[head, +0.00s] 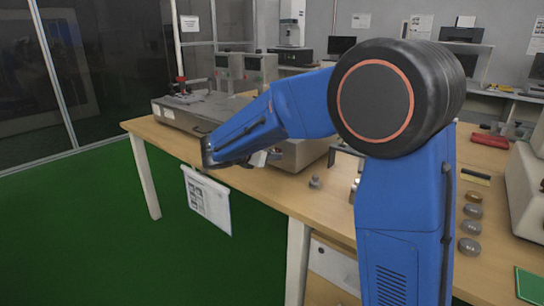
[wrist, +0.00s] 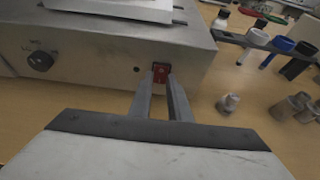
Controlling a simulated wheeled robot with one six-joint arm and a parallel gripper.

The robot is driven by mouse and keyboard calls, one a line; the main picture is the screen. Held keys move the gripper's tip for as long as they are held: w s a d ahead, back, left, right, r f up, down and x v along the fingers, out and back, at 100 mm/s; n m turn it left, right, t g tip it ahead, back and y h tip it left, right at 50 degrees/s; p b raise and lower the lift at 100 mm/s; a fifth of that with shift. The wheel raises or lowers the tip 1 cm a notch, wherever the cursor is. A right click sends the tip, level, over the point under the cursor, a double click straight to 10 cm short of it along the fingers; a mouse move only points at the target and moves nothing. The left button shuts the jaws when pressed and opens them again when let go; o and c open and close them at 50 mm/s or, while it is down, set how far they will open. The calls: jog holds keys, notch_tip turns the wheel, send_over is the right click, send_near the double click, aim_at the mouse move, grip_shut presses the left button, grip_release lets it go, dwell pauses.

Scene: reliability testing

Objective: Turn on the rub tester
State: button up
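The grey machine (wrist: 95,60) has a black dial (wrist: 40,61) on the left of its front face and a red switch (wrist: 160,72) near its right end. I take it to be the rub tester. In the head view its body (head: 308,153) is mostly hidden behind my arm. My gripper (wrist: 161,80) points at the red switch, with its two fingers apart and nothing between them. The fingertips overlap the switch's lower edge in the wrist view; I cannot tell whether they touch it. Whether the switch is on cannot be told.
Right of the machine, a rack (wrist: 262,42) holds dark, blue and white cylinders. A small metal weight (wrist: 228,102) stands on the wooden table (head: 335,205), with more metal pieces (wrist: 292,106) to its right. Another flat machine (head: 200,112) stands further left.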

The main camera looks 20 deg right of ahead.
grip_shut()
jog(key=shift+f+t+h, duration=0.3)
jog(key=shift+h, duration=0.2)
jog(key=shift+f+t+h, duration=0.15)
jog(key=shift+t+h, duration=0.35)
jog(key=shift+h, duration=0.1)
jog(key=o, duration=0.7)
grip_release()
jog(key=shift+o, duration=0.2)
